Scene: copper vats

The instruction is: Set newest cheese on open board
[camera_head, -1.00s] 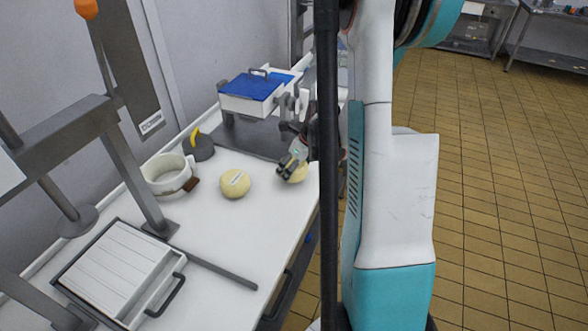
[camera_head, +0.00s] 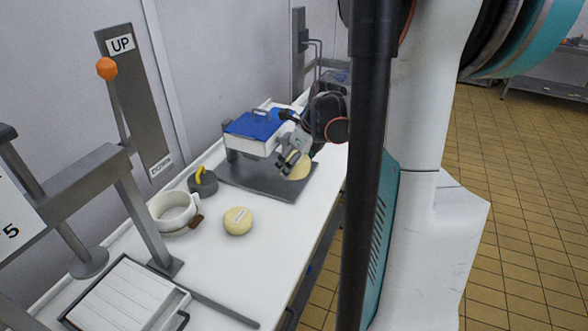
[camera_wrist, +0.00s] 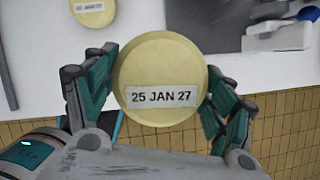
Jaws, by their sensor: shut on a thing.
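My gripper (camera_head: 288,162) is shut on a round pale-yellow cheese (camera_head: 300,168), in front of the blue-topped box. In the wrist view the fingers grip this cheese (camera_wrist: 160,62) from both sides, and its label reads "25 JAN 27". A second cheese (camera_head: 238,222) sits on the white table, also seen at the top of the wrist view (camera_wrist: 94,10); its label is too small to read. A white slatted board (camera_head: 128,300) lies in a dark frame at the lower left, uncovered. A dark grey board (camera_head: 268,184) lies under the blue-topped box.
The blue-topped white box (camera_head: 255,130) stands at the table's back. A white pot (camera_head: 174,212) and a dark weight with a yellow handle (camera_head: 203,181) stand at the wall side. A grey press frame (camera_head: 140,205) stands at left. The white table (camera_head: 262,268) has clear room at front right.

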